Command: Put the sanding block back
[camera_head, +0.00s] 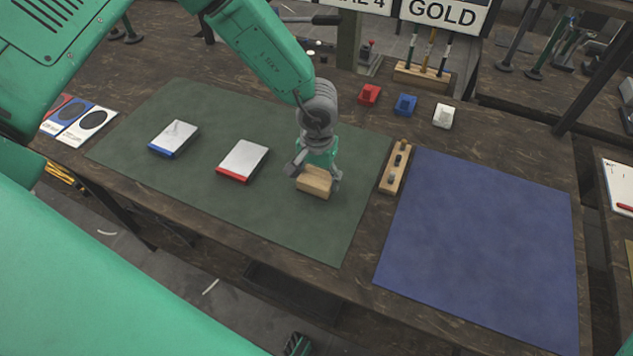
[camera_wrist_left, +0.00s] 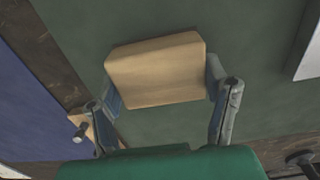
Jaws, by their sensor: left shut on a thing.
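The sanding block is a light wooden block (camera_head: 314,183) at the right part of the green mat (camera_head: 290,226). My left gripper (camera_head: 317,180) comes down on it from above and is shut on it. In the left wrist view the block (camera_wrist_left: 157,70) sits between the two fingers of the gripper (camera_wrist_left: 163,92), over the green mat. I cannot tell whether the block touches the mat or is just above it.
Two grey plates, one blue-edged (camera_head: 174,138) and one red-edged (camera_head: 242,160), lie on the green mat left of the block. A wooden rack with dark pegs (camera_head: 396,168) stands between the green mat and the blue mat (camera_head: 480,250). Red, blue and white blocks (camera_head: 405,105) stand behind.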

